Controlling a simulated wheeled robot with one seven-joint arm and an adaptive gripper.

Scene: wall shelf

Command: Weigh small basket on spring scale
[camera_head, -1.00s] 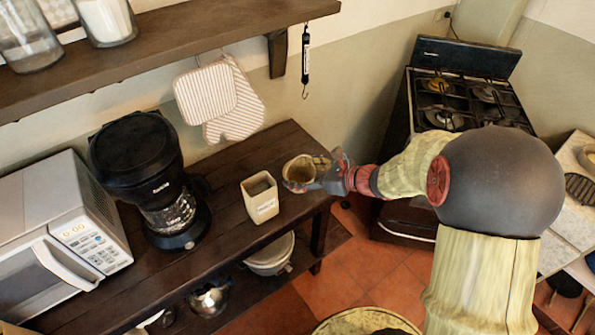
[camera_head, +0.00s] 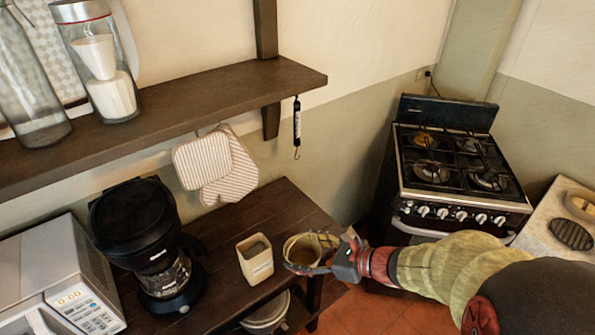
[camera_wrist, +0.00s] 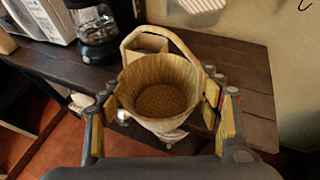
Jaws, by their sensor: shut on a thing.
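The small basket (camera_wrist: 160,90) is a woven, light-brown round basket with an arched handle (camera_wrist: 168,34). It also shows in the head view (camera_head: 303,254) near the right end of the dark wooden table. My gripper (camera_wrist: 165,107) is shut on it, with fingers on both sides of its body. The basket is upright and looks empty. The spring scale (camera_head: 297,124) is a thin black tube that hangs from the right end of the wall shelf, with a hook (camera_head: 297,153) at its bottom. The hook is above the basket in the head view and bare.
The dark table (camera_head: 215,227) carries a beige square container (camera_head: 255,262), a black coffee maker (camera_head: 145,240) and a microwave (camera_head: 55,285). Striped oven mitts (camera_head: 215,163) hang beneath the wall shelf (camera_head: 180,110). A stove (camera_head: 455,185) stands at the right.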

